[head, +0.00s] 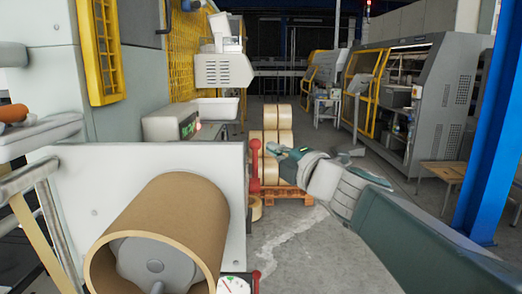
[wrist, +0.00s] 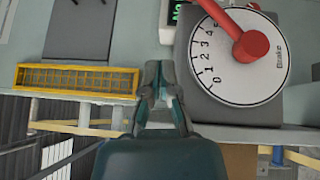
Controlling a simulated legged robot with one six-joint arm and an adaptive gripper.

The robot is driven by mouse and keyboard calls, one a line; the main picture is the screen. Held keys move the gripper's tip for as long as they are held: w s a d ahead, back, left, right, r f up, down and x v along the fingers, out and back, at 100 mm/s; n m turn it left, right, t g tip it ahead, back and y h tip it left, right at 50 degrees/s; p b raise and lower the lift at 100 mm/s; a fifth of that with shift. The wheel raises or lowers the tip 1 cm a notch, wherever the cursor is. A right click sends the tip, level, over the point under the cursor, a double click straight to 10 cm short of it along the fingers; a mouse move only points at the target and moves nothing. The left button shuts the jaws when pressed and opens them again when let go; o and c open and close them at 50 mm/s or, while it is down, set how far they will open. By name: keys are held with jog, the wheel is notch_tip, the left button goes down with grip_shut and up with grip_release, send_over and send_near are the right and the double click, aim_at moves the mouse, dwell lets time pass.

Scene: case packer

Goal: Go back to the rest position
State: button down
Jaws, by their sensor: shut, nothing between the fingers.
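My gripper (head: 277,151) is at the end of my arm, which reaches in from the lower right in the head view. It is beside the right edge of a white machine panel (head: 150,160), near a red lever (head: 254,165). In the wrist view my gripper (wrist: 162,72) is shut and empty, its fingertips close together. A round white dial (wrist: 215,60) with black numbers and a red handle (wrist: 257,46) is just right of the fingers. The gripper appears apart from the handle.
A large brown roll (head: 165,230) sticks out of the panel at lower left. Tan rolls (head: 284,135) are stacked on a pallet (head: 284,193) behind my gripper. A blue post (head: 490,140) stands at right. A yellow guard (wrist: 77,80) is left of my fingers. Open floor (head: 320,255) lies between.

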jog(key=s+f+n+g+h, duration=0.1)
jog(key=s+f+n+g, duration=0.2)
jog(key=s+f+n, duration=0.65)
jog(key=s+f+n+g+h, duration=0.2)
jog(key=s+f+n+g, duration=0.25)
jog(key=n, duration=1.05)
jog(key=s+d+f+n+g+h, duration=0.2)
jog(key=s+d+f+n+h, duration=0.5)
jog(key=n, duration=1.5)
jog(key=s+d+f, duration=0.3)
jog(key=s+f, duration=0.1)
jog(key=f, duration=0.1)
jog(key=shift+f+g+h, duration=0.3)
jog(key=shift+g, duration=0.05)
